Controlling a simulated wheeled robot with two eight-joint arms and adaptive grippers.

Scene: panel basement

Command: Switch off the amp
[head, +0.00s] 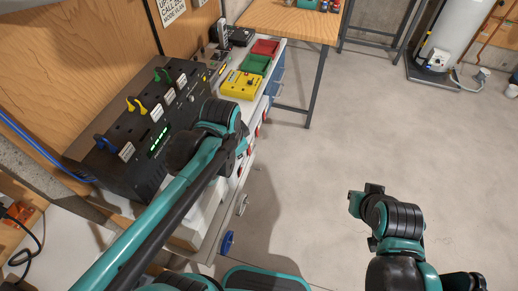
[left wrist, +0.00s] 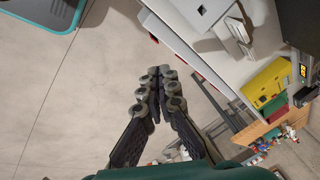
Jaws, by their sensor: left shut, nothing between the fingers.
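A long black unit (head: 160,138) stands on the bench at the left in the head view. It has a lit green display, small white labels and yellow, green and blue plugs on its top; it looks like the amp, but I cannot read its name. My left arm crosses in front of its right end. My left gripper (left wrist: 158,78) is shut and empty in the left wrist view, over the floor beside the bench edge; its fingers are hard to make out in the head view. My right gripper (head: 366,200) is over open floor, its fingers unclear.
A yellow box (head: 241,84), a green tray (head: 255,65) and a red tray (head: 265,48) line the bench beyond my left arm. A wooden table (head: 290,20) stands at the back, and a white tank (head: 446,30) at the back right. The floor between is clear.

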